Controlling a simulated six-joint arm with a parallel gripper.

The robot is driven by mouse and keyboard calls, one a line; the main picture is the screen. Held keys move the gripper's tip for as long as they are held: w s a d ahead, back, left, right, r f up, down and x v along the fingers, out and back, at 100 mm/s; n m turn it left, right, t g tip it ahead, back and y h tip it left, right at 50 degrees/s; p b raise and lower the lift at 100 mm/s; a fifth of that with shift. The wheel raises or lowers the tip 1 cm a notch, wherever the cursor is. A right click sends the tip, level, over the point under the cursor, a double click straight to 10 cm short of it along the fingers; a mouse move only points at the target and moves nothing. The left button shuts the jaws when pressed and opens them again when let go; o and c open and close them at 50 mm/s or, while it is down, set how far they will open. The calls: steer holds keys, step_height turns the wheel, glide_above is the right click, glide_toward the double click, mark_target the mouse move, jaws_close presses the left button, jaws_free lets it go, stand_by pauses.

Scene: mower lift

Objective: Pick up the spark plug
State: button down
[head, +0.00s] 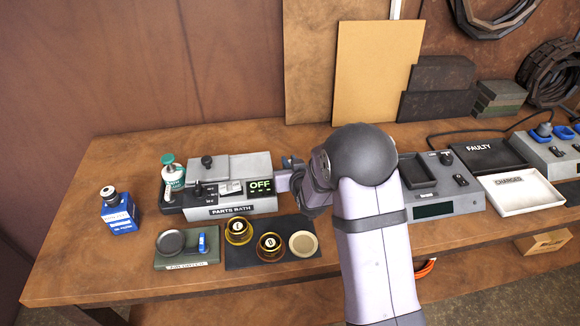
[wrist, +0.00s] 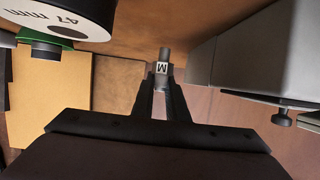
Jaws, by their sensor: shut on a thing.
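My gripper (wrist: 160,92) is shut in the wrist view, its two dark fingers close together. Between the fingertips is a small piece with a pale face bearing a letter like M and a grey stub beyond it; I take it as the spark plug (wrist: 163,67). Its lower part is hidden by the fingers. In the head view my arm reaches in from the front to the right of the parts bath (head: 232,204). I cannot make out the fingertips or the plug there.
In front are a dark mat (head: 240,256) with round cups and a green-grey tray (head: 160,259). A grey device (head: 446,200) and a white charged tray (head: 525,199) are right.

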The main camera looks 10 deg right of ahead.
step_height(320, 180, up, 8)
steer(key=shift+r+b, duration=0.15)
steer(key=shift+b, duration=0.4)
